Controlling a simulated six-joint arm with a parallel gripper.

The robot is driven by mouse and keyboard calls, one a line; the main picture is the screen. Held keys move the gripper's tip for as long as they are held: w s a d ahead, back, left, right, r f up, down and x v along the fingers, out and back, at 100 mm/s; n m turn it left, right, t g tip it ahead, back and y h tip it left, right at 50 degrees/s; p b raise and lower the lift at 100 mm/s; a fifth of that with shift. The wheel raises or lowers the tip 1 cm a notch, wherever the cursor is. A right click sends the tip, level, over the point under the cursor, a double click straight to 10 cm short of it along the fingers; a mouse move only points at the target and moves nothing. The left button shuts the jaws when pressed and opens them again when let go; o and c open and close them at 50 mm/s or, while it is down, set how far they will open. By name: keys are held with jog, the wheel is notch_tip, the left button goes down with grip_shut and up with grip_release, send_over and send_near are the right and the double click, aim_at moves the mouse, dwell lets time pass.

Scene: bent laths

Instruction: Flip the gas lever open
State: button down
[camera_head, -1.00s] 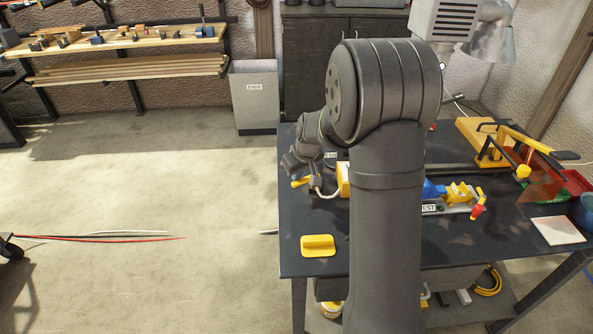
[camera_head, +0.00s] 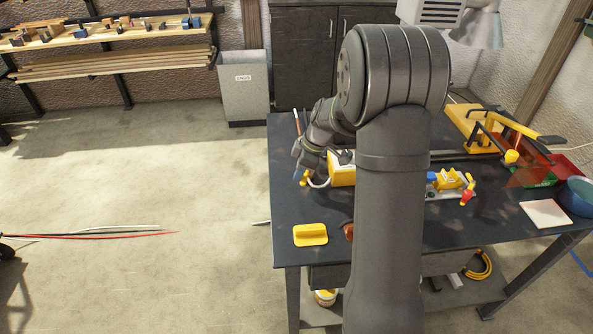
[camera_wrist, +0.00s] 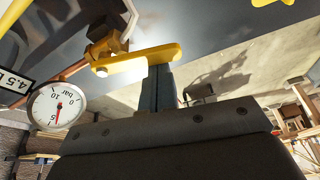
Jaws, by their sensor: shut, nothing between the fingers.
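The gas lever is a yellow bar (camera_wrist: 140,62) on a brass valve (camera_wrist: 103,40) in the wrist view. In the head view the lever (camera_head: 304,178) is small, at the left side of the bench. My gripper (camera_wrist: 158,72) is shut and empty. Its fingertips end at the right half of the lever, touching or very close; I cannot tell which. In the head view my gripper (camera_head: 302,168) is beside the lever and partly hidden by my wrist.
A round pressure gauge (camera_wrist: 57,108) is left of my fingers. A yellow box (camera_head: 342,172) stands right of the lever. My arm hides the middle.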

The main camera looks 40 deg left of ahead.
jog(key=shift+w, duration=0.1)
jog(key=shift+w+a, duration=0.4)
jog(key=shift+w, duration=0.2)
jog(key=shift+s+a, duration=0.25)
jog(key=shift+a, duration=0.15)
jog(key=shift+s+a, duration=0.4)
jog(key=shift+a, duration=0.2)
jog(key=shift+s+a, duration=0.35)
jog(key=shift+a, duration=0.25)
jog(key=v, duration=1)
